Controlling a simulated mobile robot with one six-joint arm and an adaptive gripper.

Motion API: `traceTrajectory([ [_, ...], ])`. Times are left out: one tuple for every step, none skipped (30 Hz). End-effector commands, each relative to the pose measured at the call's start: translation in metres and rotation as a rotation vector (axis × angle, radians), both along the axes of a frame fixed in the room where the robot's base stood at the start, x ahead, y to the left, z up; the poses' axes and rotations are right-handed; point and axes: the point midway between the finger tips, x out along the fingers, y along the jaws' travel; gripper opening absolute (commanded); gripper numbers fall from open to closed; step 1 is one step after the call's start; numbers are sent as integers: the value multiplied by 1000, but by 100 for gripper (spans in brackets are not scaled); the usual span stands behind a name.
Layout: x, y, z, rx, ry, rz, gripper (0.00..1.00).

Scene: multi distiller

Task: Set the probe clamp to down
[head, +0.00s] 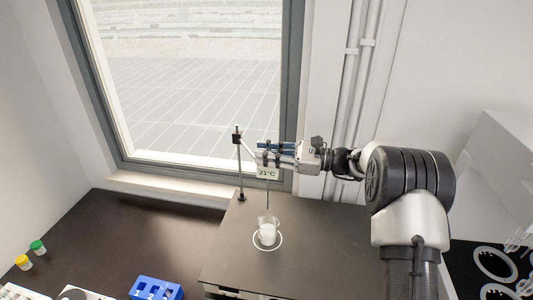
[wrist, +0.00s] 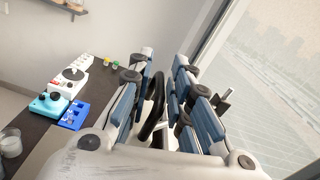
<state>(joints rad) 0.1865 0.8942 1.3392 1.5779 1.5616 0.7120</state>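My gripper (head: 268,153) has its blue-padded fingers at the probe clamp, beside the upper part of the metal stand (head: 238,165). In the wrist view my gripper (wrist: 163,75) has its two fingers apart. A black curved part (wrist: 155,97), which looks like part of the clamp, lies between them, closer to the left finger. I cannot tell whether it touches. The probe's display (head: 267,174) reads 21°C and hangs just below the fingers. Its thin rod points down to the beaker (head: 267,233) of white content. The fingers hide most of the clamp.
The beaker stands on a white ring on the dark bench (head: 320,250). A blue rack (head: 155,288) and green- and yellow-capped vials (head: 38,247) are at the left. The window (head: 190,80) is close behind the stand. A white machine (head: 500,155) stands at the right.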

Motion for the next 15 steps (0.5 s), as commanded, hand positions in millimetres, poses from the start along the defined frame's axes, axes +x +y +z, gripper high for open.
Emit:
traceTrajectory([
  [0,0,0,0,0,0,13],
  [0,0,0,0,0,0,11],
  [0,0,0,0,0,0,8],
  [0,0,0,0,0,0,6],
  [0,0,0,0,0,-1,4],
  [0,0,0,0,-1,-1,2],
  [0,0,0,0,-1,-1,0],
  [0,0,1,0,-1,-2,0],
  [1,-1,1,0,-2,-2,0],
  [1,-1,1,0,-2,-2,0],
  [1,-1,1,0,-2,-3,0],
  [1,-1,1,0,-2,-3,0],
  [1,-1,1,0,-3,-3,0],
  [1,-1,1,0,-3,-4,0],
  [1,-1,1,0,-3,-4,0],
])
